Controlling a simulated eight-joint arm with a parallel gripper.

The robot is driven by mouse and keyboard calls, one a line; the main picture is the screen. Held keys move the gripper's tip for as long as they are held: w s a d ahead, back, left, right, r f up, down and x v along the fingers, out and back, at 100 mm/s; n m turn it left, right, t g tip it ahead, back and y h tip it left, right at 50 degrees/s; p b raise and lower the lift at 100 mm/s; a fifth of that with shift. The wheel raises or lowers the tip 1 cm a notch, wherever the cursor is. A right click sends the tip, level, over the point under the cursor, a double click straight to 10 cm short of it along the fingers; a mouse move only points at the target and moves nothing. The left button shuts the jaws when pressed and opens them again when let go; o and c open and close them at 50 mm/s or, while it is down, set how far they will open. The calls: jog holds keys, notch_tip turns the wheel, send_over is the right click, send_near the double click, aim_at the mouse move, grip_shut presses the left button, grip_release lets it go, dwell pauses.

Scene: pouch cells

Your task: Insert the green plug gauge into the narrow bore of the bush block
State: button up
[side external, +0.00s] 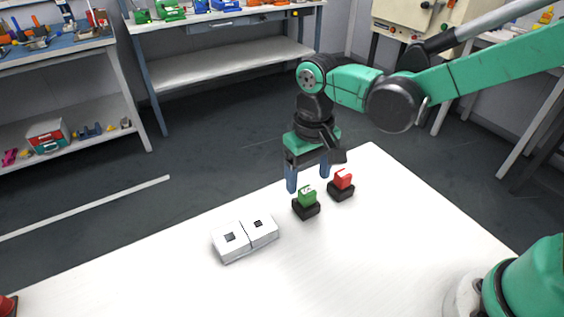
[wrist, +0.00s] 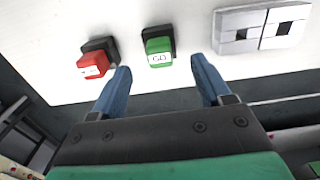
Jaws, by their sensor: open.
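The green plug gauge (side external: 307,196) sits upright in a black base on the white table, and shows in the wrist view (wrist: 158,52) with a white label. My gripper (side external: 308,183) is open and empty, its blue fingers apart, above and just behind the green gauge. In the wrist view the green gauge lies between and beyond the fingertips (wrist: 160,72). The white bush block (side external: 245,239) lies to the left of the gauge, with two dark square openings; the right one looks smaller in the side view. The block also shows in the wrist view (wrist: 262,16).
A red plug gauge (side external: 343,179) in its own black base stands close to the right of the green one; in the wrist view it (wrist: 93,65) is beside a finger. The front of the white table (side external: 350,270) is clear. Benches stand behind.

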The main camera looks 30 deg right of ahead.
aim_at(308, 190)
jog(key=shift+f, duration=1.65)
grip_shut()
jog(key=shift+r, duration=0.1)
notch_tip(308, 190, up, 19)
jog(key=a+f, duration=0.9)
jog(key=shift+a+f, duration=0.25)
jog(key=shift+f, duration=0.1)
